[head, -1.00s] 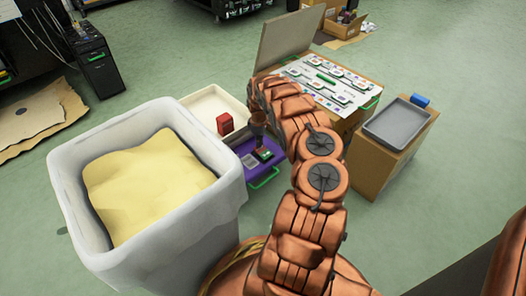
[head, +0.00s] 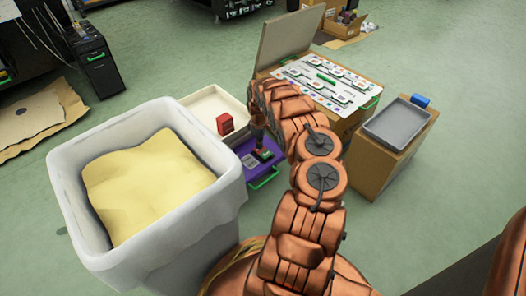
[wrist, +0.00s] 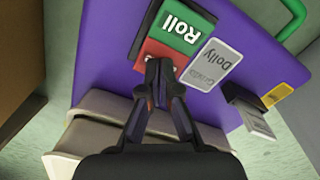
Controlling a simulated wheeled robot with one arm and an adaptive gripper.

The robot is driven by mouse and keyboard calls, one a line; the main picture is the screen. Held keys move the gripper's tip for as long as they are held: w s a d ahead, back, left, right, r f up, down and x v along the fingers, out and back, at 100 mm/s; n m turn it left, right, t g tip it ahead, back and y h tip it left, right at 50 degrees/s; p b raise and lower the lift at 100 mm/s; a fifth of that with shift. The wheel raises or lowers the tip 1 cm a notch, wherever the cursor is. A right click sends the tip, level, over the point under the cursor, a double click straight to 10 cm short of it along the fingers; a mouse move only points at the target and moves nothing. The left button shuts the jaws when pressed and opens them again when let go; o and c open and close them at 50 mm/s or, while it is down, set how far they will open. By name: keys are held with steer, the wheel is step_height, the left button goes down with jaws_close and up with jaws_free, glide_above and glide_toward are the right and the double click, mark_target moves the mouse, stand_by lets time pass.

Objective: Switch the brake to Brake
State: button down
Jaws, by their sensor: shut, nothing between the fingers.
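The brake switch is a small rocker on a purple panel (head: 247,149). In the wrist view its green part (wrist: 178,28) reads "Roll", upside down, and a red part (wrist: 147,50) lies on the near side. My gripper (wrist: 158,66) is shut and empty, with its fingertips over the red part. I cannot tell whether they touch it. The fingers hide some of the red part and any lettering there. In the head view my gripper (head: 258,137) points down just above the switch (head: 264,155).
Beside the switch are a grey "Dolly" label (wrist: 211,66) and a grey lever-like piece (wrist: 247,115). A green handle (head: 265,179) edges the panel. A beige tray (head: 205,98) with a red box (head: 225,124) and a white bin (head: 215,165) stand close to the left.

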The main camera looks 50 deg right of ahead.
steer(key=shift+r+p, duration=3.1)
steer(key=shift+r, duration=0.3)
steer(key=s+a+r+m+g+h+p, duration=0.15)
steer(key=a+r+p, duration=0.45)
steer(key=r, duration=1)
steer(key=s+a+r+m+p, duration=0.1)
steer(key=s+a+r+p, duration=0.35)
steer(key=r, duration=1.05)
steer(key=s+a+r+m+p, duration=0.15)
steer(key=a+r+p, duration=0.6)
steer(key=r, duration=0.85)
steer(key=s+a+r+m+p, duration=0.1)
steer(key=s+a+r+p, duration=0.45)
steer(key=a+r, duration=0.45)
steer(key=s+a+r+p, duration=0.6)
steer(key=s+a+r, duration=0.2)
steer(key=s, duration=0.2)
steer(key=s+a+r+y+p, duration=0.1)
steer(key=s+a+r+p, duration=0.6)
steer(key=s, duration=0.4)
steer(key=shift+s+a+r+p, duration=0.2)
steer(key=shift+a+r+p, duration=0.1)
steer(key=shift+a+r, duration=0.65)
